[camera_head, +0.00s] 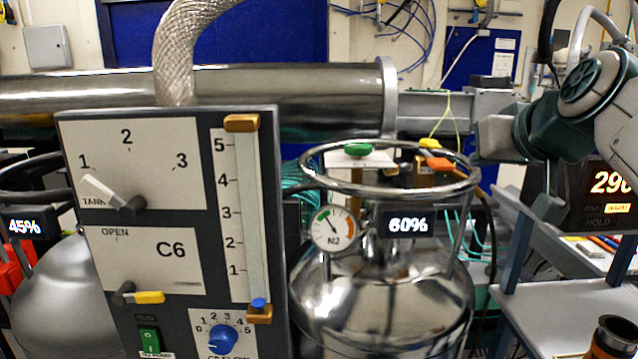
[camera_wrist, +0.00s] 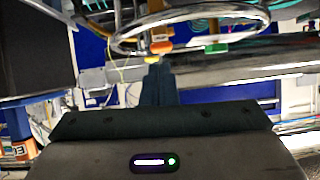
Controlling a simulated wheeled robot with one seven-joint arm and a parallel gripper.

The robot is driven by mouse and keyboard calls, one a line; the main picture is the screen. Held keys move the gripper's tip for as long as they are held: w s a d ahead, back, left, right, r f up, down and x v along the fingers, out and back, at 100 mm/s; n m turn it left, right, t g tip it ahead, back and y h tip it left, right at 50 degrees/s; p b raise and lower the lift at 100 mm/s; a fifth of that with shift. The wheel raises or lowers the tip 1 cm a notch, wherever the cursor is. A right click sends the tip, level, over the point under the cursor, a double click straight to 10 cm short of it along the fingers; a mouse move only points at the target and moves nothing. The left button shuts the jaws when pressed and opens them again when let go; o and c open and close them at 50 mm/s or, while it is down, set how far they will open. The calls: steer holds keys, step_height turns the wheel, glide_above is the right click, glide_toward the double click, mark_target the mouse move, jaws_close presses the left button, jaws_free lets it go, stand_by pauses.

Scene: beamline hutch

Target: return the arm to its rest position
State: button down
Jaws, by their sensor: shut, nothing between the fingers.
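My arm (camera_head: 592,95) reaches in from the upper right in the head view, bent, with its end by the right side of the handling ring (camera_head: 318,160) of the 60% tank. My gripper (camera_wrist: 157,70) shows in the wrist view with its dark fingers together and nothing between them. The ring, with orange and green knobs, lies beyond the fingertips in that view.
The control panel (camera_head: 185,240) stands in front on the left. The 60% tank (camera_head: 385,305) has a gauge (camera_head: 334,231) and a green knob (camera_head: 358,149). A steel pipe (camera_head: 300,95) runs behind. On the right are a 290 display (camera_head: 610,183), a shelf (camera_head: 570,305) and a brown-rimmed cylinder (camera_head: 615,335).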

steer(key=s+a+f+g+p, duration=0.4)
steer(key=s+f+p, duration=0.2)
steer(key=f, duration=0.4)
steer(key=s+a+f+g+p, duration=0.5)
steer(key=s+f, duration=0.3)
steer(key=f, duration=0.3)
steer(key=shift+s+a+h+p, duration=0.15)
steer(key=shift+s+h+p, duration=0.15)
steer(key=shift+p, duration=0.55)
steer(key=shift+r, duration=0.1)
